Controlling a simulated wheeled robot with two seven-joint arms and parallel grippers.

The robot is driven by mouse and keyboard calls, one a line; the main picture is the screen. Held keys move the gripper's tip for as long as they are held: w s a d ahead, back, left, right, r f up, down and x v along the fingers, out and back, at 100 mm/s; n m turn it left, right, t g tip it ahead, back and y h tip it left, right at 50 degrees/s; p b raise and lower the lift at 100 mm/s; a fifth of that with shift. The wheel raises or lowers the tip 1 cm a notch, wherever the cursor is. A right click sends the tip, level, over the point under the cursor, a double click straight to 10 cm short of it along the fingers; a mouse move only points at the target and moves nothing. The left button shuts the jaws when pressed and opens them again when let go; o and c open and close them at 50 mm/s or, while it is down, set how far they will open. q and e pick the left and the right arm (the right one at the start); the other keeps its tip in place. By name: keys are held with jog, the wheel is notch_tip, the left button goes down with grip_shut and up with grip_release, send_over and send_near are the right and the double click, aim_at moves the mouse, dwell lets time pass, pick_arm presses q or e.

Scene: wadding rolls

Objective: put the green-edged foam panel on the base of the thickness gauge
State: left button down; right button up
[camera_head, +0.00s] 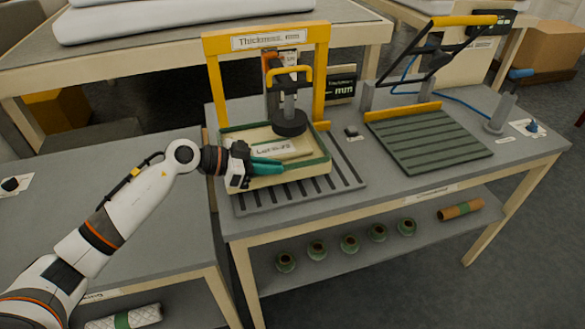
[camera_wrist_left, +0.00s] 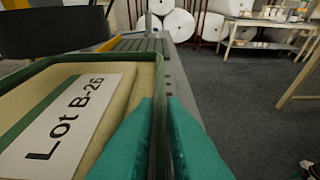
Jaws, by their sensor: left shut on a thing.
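The green-edged foam panel (camera_head: 308,183) is a thick cream slab with a green rim and a white lot label on top. It lies over the slotted grey base (camera_head: 346,176) of the yellow-framed thickness gauge (camera_head: 322,75), under the black round presser foot (camera_head: 290,123). I cannot tell whether it rests fully on the base. The left wrist view shows the fingers (camera_wrist_left: 160,135) on either side of the panel's dark rim, beside the label (camera_wrist_left: 62,118). My right gripper is not in view.
A ribbed green plate (camera_head: 430,141) with a yellow bar stands to the right on the same table. A small dark block (camera_head: 352,132) lies between them. Several green rolls (camera_head: 349,244) sit on the shelf below. The left table (camera_head: 110,220) is mostly clear.

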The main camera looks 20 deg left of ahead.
aim_at(292, 181)
pick_arm(q)
jog(key=w+d, duration=0.2)
jog(key=d, duration=0.1)
jog(key=shift+d, duration=0.1)
jog(key=shift+w+d+r, duration=0.1)
jog(key=shift+w+d, duration=0.25)
jog(key=shift+d, duration=0.1)
notch_tip(292, 181, down, 4)
jog(key=shift+w+d+r, duration=0.1)
jog(key=shift+d+r, duration=0.05)
jog(key=shift+r, duration=0.05)
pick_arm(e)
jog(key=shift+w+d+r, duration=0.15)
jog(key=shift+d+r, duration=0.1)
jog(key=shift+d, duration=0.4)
pick_arm(q)
jog(key=shift+f, duration=0.1)
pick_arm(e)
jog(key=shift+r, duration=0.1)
pick_arm(q)
jog(key=c, duration=1.5)
grip_release()
jog(key=shift+f, duration=0.1)
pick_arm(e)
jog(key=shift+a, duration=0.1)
